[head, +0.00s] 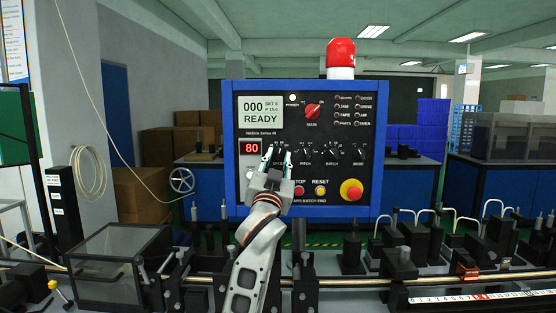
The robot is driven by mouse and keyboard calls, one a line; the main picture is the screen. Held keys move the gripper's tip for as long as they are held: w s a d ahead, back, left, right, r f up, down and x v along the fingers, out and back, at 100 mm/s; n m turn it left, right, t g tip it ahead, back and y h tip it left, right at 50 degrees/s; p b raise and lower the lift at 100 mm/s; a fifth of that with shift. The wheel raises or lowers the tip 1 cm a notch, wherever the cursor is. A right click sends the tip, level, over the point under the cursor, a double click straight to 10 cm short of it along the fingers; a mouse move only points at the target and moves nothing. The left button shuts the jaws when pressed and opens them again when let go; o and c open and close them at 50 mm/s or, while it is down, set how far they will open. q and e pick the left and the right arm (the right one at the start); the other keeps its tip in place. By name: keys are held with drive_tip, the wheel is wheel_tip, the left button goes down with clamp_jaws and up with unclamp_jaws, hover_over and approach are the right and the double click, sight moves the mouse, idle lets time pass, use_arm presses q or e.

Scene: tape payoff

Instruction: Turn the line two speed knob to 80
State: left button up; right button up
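The control panel (364,205) has a blue frame and a black face. A red number display (250,148) on its left reads 80. My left gripper (277,156) is in front of the left end of that row, fingers pointing at the panel. Its fingertips are apart with a gap between them. Other knobs (332,150) to the right are uncovered. My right gripper is out of view.
A grey screen (261,112) reads READY. A red switch (313,111), a yellow RESET button (320,191) and a red emergency button (351,190) are on the panel. Black fixtures and a clear box (118,262) line the bench in front.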

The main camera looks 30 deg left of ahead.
use_arm(q)
drive_tip(key=v, duration=1.1)
drive_tip(key=shift+s+d, duration=0.2)
drive_tip(key=shift+s, duration=0.15)
drive_tip(key=shift+f, duration=0.1)
